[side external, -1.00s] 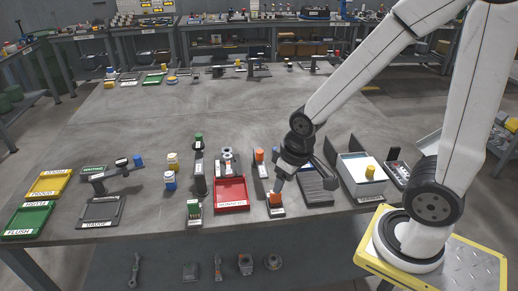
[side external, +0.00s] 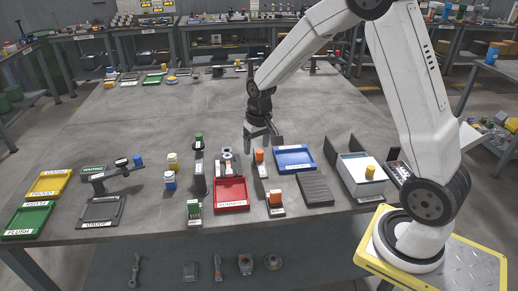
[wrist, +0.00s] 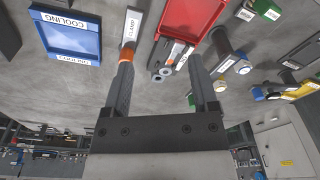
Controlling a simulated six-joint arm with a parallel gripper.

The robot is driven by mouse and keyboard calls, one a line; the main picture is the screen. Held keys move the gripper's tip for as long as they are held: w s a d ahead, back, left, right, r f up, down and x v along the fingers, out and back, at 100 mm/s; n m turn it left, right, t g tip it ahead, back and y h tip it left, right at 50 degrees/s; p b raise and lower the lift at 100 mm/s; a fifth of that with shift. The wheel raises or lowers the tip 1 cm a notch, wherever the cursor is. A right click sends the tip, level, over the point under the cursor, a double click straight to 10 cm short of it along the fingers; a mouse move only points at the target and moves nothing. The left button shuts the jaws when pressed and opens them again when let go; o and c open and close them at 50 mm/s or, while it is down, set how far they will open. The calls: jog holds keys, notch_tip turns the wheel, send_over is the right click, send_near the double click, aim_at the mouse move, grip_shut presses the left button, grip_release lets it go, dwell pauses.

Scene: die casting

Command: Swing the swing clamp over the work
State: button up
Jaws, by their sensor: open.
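The clamp stand (side external: 262,169) is a narrow dark upright with an orange cap (side external: 259,154), between the red tray (side external: 231,195) and the blue tray. In the wrist view its plate (wrist: 131,25) carries a CLAMP label, partly behind one finger. A work fixture with grey cylinders (side external: 226,160) stands left of it, behind the red tray. These cylinders (wrist: 164,72) show between my fingers, beside a small orange part; I cannot tell which piece that part belongs to. My gripper (side external: 263,139) is open and empty, pointing down above and behind the clamp stand.
The blue COOLING tray (side external: 294,158) and a dark ribbed plate (side external: 314,188) lie to the right. A green-capped post (side external: 199,160) stands left of the fixture.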

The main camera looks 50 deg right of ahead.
aim_at(259, 151)
jog(key=w+d+f+m, duration=0.1)
jog(key=w+d, duration=0.1)
jog(key=d, duration=0.1)
jog(key=w+d+f+m, duration=0.1)
jog(key=w+d, duration=0.1)
jog(key=d, duration=0.1)
jog(key=w+d+f+g, duration=0.1)
jog(key=w+d+f, duration=0.1)
jog(key=d, duration=0.1)
jog(key=shift+w+d+f+m, duration=0.1)
jog(key=shift+w+d+m, duration=0.15)
jog(key=shift+d+m, duration=0.15)
jog(key=shift+w+d+f, duration=0.25)
jog(key=shift+d+f, duration=0.05)
jog(key=shift+d, duration=0.25)
jog(key=shift+f, duration=3.9)
grip_shut()
